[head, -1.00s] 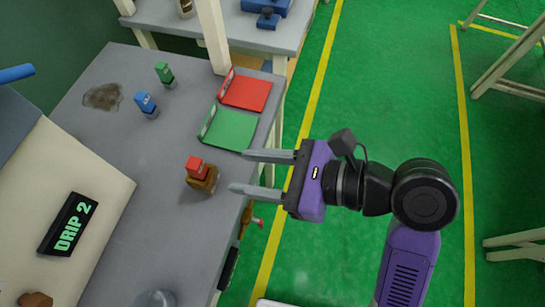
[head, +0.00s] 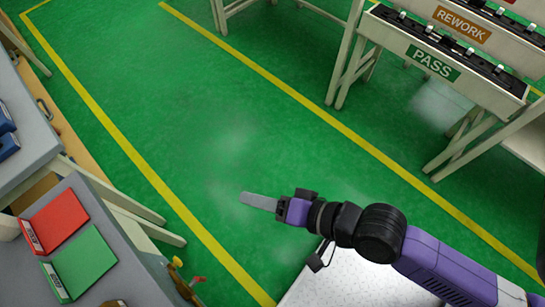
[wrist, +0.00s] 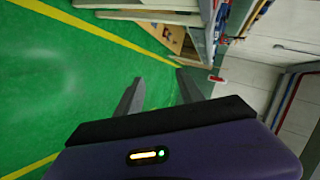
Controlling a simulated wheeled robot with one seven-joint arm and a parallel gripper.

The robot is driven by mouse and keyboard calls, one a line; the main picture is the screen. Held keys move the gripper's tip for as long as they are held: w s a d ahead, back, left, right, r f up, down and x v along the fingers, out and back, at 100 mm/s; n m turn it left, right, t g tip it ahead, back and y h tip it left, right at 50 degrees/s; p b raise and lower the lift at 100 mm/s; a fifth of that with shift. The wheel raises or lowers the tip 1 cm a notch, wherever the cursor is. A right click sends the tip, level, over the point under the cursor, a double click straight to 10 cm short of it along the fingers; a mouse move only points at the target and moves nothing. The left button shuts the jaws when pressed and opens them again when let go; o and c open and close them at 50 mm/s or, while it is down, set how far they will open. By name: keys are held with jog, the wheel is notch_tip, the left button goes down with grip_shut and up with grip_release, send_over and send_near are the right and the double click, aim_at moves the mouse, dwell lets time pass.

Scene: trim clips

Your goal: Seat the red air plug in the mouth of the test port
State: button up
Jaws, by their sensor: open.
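My gripper (head: 260,202) is open and empty, held out over the green floor to the right of the grey workbench (head: 140,280). In the wrist view its two fingers (wrist: 160,92) stand apart with only floor between them. Neither the red air plug nor the test port can be made out in the head view. A sliver of something brown (head: 115,303) shows at the bottom edge, too cut off to identify. A small red thing (wrist: 216,79) shows beyond the fingers in the wrist view, too small to identify.
A red tray (head: 60,220) and a green tray (head: 85,262) lie on the workbench. A bench marked PASS (head: 433,62) and REWORK stands at the upper right. Yellow lines (head: 150,175) cross the floor, which is open between the benches.

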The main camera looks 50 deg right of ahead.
jog(key=s+d+r+n+t+h, duration=0.2)
jog(key=s+d+r+n, duration=0.3)
jog(key=s+n, duration=0.6)
notch_tip(320, 180, up, 2)
jog(key=shift+r+t+h, duration=0.25)
jog(key=shift+t+h, duration=0.05)
jog(key=shift+h, duration=0.3)
jog(key=shift+s, duration=0.1)
